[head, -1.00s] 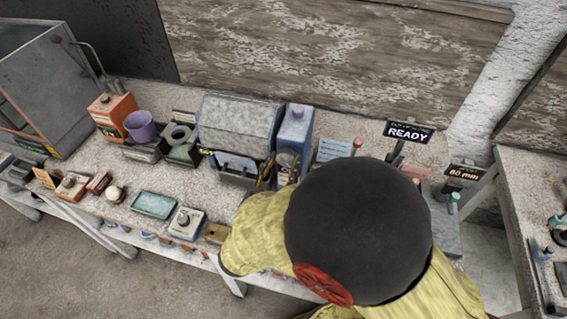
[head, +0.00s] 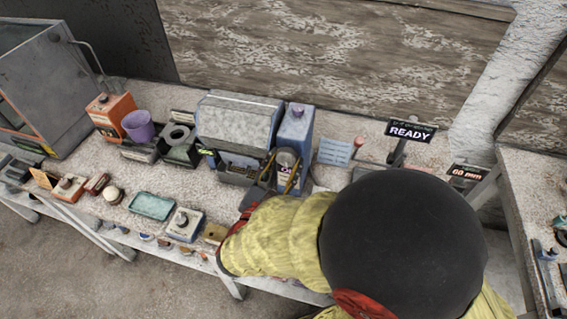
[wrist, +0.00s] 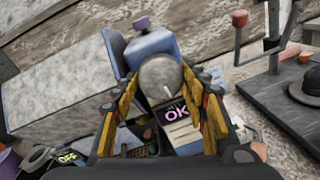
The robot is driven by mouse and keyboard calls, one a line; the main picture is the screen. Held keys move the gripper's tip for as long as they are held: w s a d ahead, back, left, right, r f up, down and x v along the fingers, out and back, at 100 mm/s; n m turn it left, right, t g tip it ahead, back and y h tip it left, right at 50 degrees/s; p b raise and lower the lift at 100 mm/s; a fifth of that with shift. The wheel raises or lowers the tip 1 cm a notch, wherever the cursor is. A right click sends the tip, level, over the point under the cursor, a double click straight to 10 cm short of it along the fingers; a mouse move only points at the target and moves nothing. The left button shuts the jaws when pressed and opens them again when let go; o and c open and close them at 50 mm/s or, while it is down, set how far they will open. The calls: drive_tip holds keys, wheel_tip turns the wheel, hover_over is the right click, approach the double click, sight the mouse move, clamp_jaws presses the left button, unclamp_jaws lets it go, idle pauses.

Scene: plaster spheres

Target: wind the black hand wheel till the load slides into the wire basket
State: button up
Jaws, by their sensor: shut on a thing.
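My gripper (wrist: 160,80) has its yellow-and-black fingers on both sides of a round grey knob (wrist: 160,76) with a white mark, on the front of a blue box with a purple top knob (wrist: 150,45). It is shut on this knob. In the head view my gripper (head: 280,174) is at the front of the blue box (head: 296,130). I cannot clearly make out a black hand wheel, a load or a wire basket; my arm hides part of the bench.
A grey housing (head: 238,122) stands close left of the blue box. A purple cup (head: 138,126) and an orange box (head: 110,112) stand farther left. A READY sign (head: 410,131) and a red-knobbed lever (wrist: 239,19) are to the right. Small boxes line the front edge.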

drive_tip(key=o, duration=1.2)
drive_tip(key=shift+c, duration=0.2)
drive_tip(key=shift+s+a, duration=0.1)
drive_tip(key=v, duration=0.7)
drive_tip(key=shift+s, duration=0.3)
drive_tip(key=shift+a, duration=0.2)
